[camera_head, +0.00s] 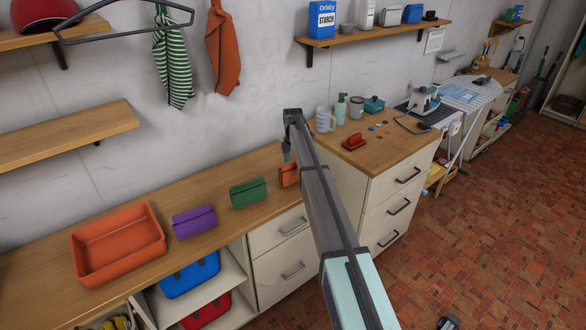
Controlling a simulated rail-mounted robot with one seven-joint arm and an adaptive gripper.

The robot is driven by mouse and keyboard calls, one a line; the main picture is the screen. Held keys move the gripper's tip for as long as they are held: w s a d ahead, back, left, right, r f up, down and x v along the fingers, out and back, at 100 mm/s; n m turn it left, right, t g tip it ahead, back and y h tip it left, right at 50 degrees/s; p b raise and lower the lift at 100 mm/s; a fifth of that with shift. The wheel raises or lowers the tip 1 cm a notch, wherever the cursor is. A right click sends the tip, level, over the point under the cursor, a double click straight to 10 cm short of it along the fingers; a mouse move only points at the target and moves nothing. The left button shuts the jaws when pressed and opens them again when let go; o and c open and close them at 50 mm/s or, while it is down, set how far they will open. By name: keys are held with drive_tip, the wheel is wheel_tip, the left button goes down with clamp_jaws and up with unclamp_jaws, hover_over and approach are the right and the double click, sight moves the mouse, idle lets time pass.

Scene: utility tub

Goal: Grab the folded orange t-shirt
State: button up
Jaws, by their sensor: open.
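The folded orange t-shirt (288,175) lies on the long wooden counter, at the right end of a row of folded cloths. My arm crosses in front and hides its right part. My gripper (286,157) points down just above the t-shirt's back edge, as seen from the head camera. It is small and partly hidden by my arm, and it looks open with nothing between the fingers. I cannot tell whether it touches the t-shirt.
A folded green cloth (248,192) and a purple one (194,222) lie to the left, then an orange tub (118,245). A higher cabinet (385,150) with a mug (325,119) and a red brush (354,142) stands to the right. A shelf (65,135) juts from the wall.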

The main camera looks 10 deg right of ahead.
drive_tip(key=shift+f, duration=0.85)
drive_tip(key=c, duration=1.4)
drive_tip(key=shift+r, duration=0.15)
